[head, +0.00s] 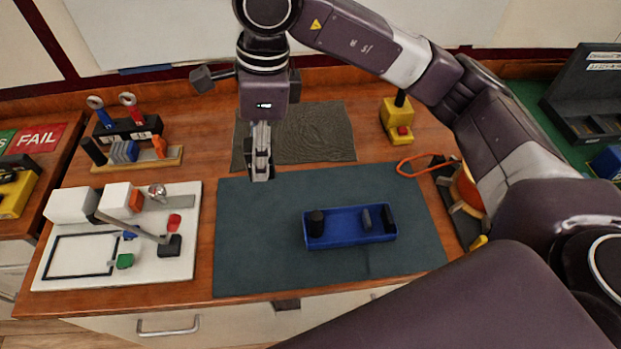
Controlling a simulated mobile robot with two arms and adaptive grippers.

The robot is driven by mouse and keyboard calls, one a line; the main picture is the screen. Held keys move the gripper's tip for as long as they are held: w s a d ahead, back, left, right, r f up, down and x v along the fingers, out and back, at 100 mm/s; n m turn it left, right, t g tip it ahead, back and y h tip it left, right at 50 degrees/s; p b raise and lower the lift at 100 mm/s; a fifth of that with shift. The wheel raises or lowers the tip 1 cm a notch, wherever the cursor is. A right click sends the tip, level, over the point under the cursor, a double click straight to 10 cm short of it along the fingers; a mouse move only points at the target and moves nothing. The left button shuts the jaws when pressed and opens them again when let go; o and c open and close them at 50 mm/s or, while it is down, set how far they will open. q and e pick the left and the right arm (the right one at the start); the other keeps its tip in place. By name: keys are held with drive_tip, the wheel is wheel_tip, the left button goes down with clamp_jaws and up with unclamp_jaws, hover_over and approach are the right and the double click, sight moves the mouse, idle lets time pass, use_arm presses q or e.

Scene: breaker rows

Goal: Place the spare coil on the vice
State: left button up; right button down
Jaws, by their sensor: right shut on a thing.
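My right gripper (261,168) hangs pointing down over the wood between the dark blue-green mat and the grey cloth. Its fingers are close together on a small thing mostly hidden between them. I cannot tell whether that is the spare coil. A dark block on a rod (202,79) shows at the back edge, left of my right wrist. It may be part of the vice, with the rest hidden behind the wrist, but I cannot be sure. My left gripper is out of view.
A blue tray (349,241) with several dark pieces sits on the mat (262,268). A white board (165,269) with a lever stands left, below a tool rack (168,159). A yellow button box (393,121) and orange cable (416,163) are right. The mat's left part is clear.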

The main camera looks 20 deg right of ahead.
drive_tip(key=shift+w+a+r, duration=0.1)
drive_tip(key=shift+w+r, duration=0.15)
drive_tip(key=f+p, duration=0.1)
drive_tip(key=f, duration=0.4)
drive_tip(key=f+p, duration=0.2)
drive_tip(key=f, duration=0.3)
drive_tip(key=f+p, duration=0.1)
drive_tip(key=f, duration=0.4)
drive_tip(key=shift+s+f+p, duration=0.3)
drive_tip(key=shift+s, duration=0.05)
wheel_tip(320, 180, down, 4)
drive_tip(key=shift+r+p, duration=0.25)
drive_tip(key=shift+p, duration=0.25)
drive_tip(key=shift+w+f, duration=0.1)
drive_tip(key=shift+f, duration=0.15)
drive_tip(key=shift+f, duration=0.15)
drive_tip(key=c, duration=1.5)
unclamp_jaws()
